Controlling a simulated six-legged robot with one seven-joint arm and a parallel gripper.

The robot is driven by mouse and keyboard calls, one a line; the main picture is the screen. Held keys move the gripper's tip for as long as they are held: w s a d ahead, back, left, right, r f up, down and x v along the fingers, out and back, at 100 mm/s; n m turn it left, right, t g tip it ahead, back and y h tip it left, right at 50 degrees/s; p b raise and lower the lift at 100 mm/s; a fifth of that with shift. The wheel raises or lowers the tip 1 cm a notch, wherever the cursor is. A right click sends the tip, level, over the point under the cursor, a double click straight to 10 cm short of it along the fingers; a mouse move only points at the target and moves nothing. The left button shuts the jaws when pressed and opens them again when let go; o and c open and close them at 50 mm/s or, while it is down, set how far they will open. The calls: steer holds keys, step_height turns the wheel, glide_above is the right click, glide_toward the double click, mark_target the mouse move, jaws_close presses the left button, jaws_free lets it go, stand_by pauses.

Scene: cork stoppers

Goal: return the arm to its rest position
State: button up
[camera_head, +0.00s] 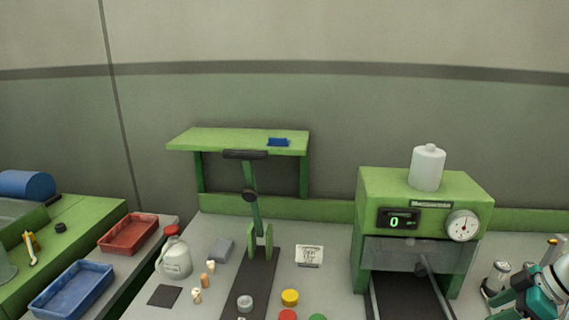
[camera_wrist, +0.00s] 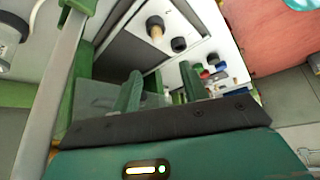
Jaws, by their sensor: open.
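My arm (camera_head: 540,290), teal and white, shows at the lower right edge of the head view, beside the green machine. Its outer end is cut off by the frame there. In the wrist view my gripper (camera_wrist: 162,82) has two green fingers standing apart, and I see nothing held between them. Beyond the fingers a tan cork-like piece (camera_wrist: 154,29) and dark round pieces (camera_wrist: 179,44) show on a pale surface. Small cork stoppers (camera_head: 204,281) stand on the bench at the left in the head view.
The green machine (camera_head: 428,187) with a gauge and a display reading 0 stands right of centre, a white bottle on top. A white jug (camera_head: 175,257), a red tray (camera_head: 128,234) and a blue tray (camera_head: 72,290) are at left.

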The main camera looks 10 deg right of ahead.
steer(key=w+a+r+m+g+h, duration=0.1)
steer(key=w+a+r+m, duration=0.1)
steer(key=a, duration=0.8)
steer(key=w+a+r+m+g+h, duration=0.1)
steer(key=w+a+r, duration=0.1)
steer(key=a, duration=0.8)
steer(key=s+a+m+t+h, duration=0.1)
steer(key=s+a+m, duration=0.1)
steer(key=a, duration=0.6)
steer(key=s+a+m+t+h, duration=0.1)
steer(key=s+a+m, duration=0.2)
steer(key=a, duration=0.4)
steer(key=shift+s+a+r+t, duration=0.35)
steer(key=shift+s+t, duration=0.05)
steer(key=shift+s, duration=0.1)
